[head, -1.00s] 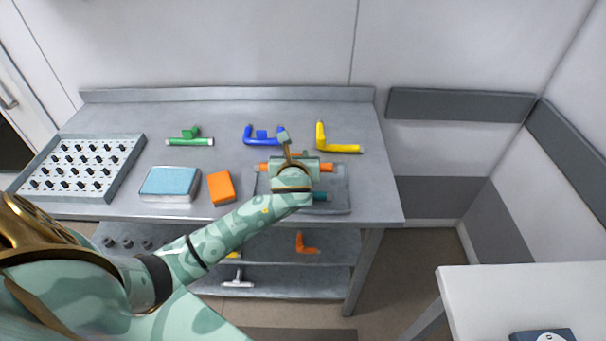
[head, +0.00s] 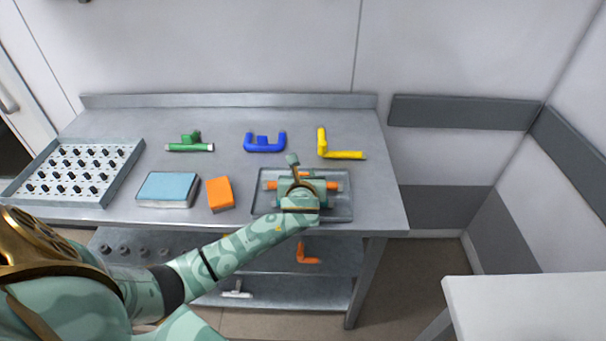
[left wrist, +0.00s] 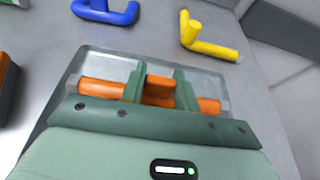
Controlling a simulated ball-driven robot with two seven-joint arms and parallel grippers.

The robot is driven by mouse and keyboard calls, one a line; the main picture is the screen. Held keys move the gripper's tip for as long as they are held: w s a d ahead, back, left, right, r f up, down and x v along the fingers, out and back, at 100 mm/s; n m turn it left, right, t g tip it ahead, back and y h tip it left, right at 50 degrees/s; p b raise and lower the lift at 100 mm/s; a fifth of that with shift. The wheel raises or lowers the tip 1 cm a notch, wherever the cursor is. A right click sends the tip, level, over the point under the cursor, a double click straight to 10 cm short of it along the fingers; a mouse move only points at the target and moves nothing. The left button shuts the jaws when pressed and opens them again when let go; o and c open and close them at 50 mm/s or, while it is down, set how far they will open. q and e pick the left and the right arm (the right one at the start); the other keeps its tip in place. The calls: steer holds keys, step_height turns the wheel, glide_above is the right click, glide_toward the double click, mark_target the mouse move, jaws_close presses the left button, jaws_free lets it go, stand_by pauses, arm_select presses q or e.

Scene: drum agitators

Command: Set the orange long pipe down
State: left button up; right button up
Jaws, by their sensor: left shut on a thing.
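The orange long pipe (head: 271,185) lies crosswise over the grey tray on the table, with an end showing on each side of my left gripper (head: 301,183). In the left wrist view the pipe (left wrist: 207,105) runs left to right. My left gripper (left wrist: 158,88) is shut on its middle, with one green finger on each side of a raised orange part. The grey tray (head: 343,208) is below the pipe; I cannot tell whether the pipe touches it. My right gripper is not in view.
A green pipe (head: 190,147), a blue pipe (head: 264,147) and a yellow pipe (head: 345,155) lie along the back. An orange block (head: 220,194), a blue-topped box (head: 167,188) and a pegged tray (head: 133,158) are to the left. An orange elbow (head: 303,255) lies on the shelf below.

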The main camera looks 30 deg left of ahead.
arm_select(q)
steer(key=shift+f, duration=0.25)
steer(key=o, duration=1.1)
steer(key=shift+c, duration=0.2)
